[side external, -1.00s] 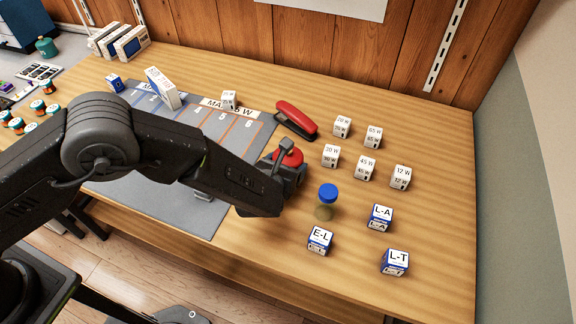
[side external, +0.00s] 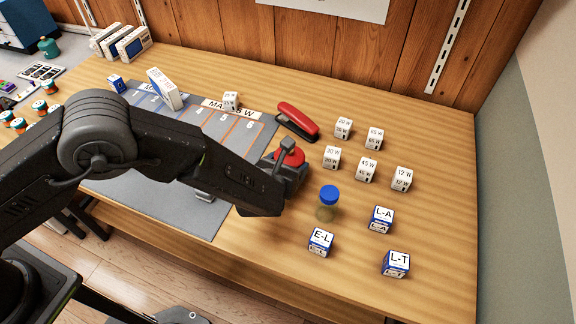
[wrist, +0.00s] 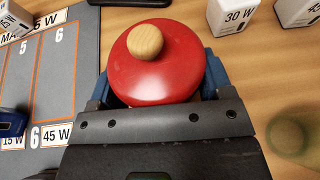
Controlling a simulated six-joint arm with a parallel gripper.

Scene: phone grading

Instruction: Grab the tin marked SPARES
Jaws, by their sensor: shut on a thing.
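A round tin with a red lid and a wooden knob (wrist: 152,65) fills the upper middle of the wrist view. In the side view only part of its red lid (side external: 292,157) shows behind my wrist. Its marking is not visible in either view. My gripper (wrist: 157,88) is shut on this tin, with one blue finger on each side just below the lid. In the side view my gripper (side external: 287,180) is at the right edge of the grey mat, largely hidden by my own arm. I cannot tell whether the tin touches the table.
A jar with a blue cap (side external: 329,194) stands close to the right of my gripper. A red stapler (side external: 298,121) lies behind. White wattage boxes (side external: 332,157) and blue-white boxes (side external: 380,219) stand farther right. The grey mat (side external: 170,205) lies left.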

